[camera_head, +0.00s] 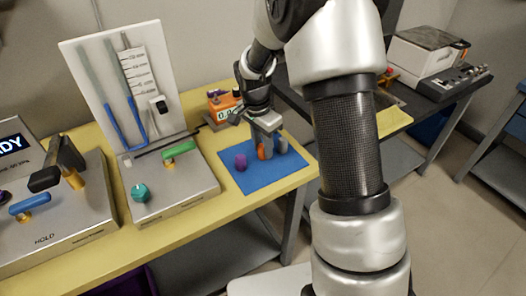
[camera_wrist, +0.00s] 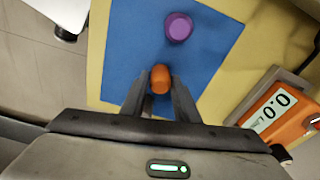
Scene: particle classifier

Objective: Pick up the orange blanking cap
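The orange blanking cap (camera_wrist: 160,78) stands between my gripper's fingertips (camera_wrist: 159,84) in the wrist view, over the blue mat (camera_wrist: 133,45). The fingers are apart, one on each side of it, and a small gap seems to show beside the cap. In the head view my gripper (camera_head: 272,148) points down at the mat (camera_head: 262,180), and the orange cap (camera_head: 261,154) shows partly hidden beside a finger. A purple cap (camera_wrist: 178,27) stands apart on the mat, and it also shows left of my gripper in the head view (camera_head: 240,162).
An orange meter with a display (camera_wrist: 275,110) stands close beside the mat; it is behind my gripper in the head view (camera_head: 223,105). Left of the mat is a metal panel with a green handle (camera_head: 180,149) and a teal knob (camera_head: 140,192). The mat's front part is clear.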

